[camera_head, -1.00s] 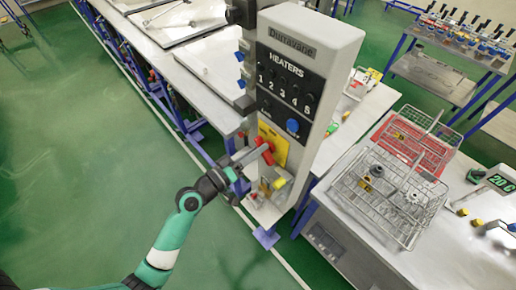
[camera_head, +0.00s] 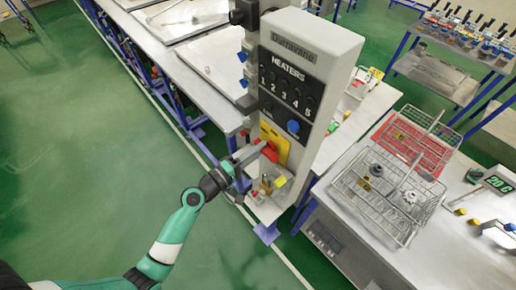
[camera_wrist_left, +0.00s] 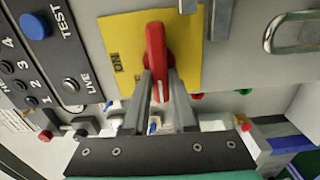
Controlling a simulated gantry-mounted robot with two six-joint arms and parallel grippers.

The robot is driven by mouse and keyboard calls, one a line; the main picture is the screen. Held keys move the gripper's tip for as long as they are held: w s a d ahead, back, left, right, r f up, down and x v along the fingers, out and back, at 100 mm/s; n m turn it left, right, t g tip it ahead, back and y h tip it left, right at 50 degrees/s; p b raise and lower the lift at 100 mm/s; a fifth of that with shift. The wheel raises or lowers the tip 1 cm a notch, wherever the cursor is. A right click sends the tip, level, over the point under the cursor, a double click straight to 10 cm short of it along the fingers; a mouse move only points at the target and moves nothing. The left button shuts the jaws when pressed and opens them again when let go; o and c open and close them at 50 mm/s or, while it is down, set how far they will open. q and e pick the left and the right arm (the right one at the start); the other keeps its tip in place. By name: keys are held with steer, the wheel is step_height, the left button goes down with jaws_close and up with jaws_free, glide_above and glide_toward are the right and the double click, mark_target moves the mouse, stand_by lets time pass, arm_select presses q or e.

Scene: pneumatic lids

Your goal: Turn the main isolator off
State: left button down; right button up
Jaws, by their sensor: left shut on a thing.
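The main isolator is a red rotary handle (camera_head: 271,152) on a yellow plate (camera_head: 281,140), low on the grey heater panel (camera_head: 312,45). In the left wrist view the red handle (camera_wrist_left: 157,50) stands nearly upright in the picture, on the yellow plate (camera_wrist_left: 122,35). The word ON shows sideways at its left. My left gripper (camera_head: 261,149) reaches it from the left. In the wrist view the fingers (camera_wrist_left: 160,92) close around the handle's lower end, one on each side. The fingers hide part of the plate's lower edge. My right gripper is not in view.
A blue TEST button (camera_head: 293,126) and black numbered heater knobs (camera_head: 283,88) sit above the isolator. Small fittings stand on the ledge (camera_head: 264,210) below. Wire baskets (camera_head: 395,215) stand on the bench at the right. The green floor at the left is clear.

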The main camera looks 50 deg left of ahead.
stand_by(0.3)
arm_select(q)
steer(key=c, duration=0.7)
jaws_free()
steer(key=s+b, duration=0.2)
steer(key=s, duration=0.9)
steer(key=shift+s, duration=0.35)
steer(key=shift+d, duration=0.1)
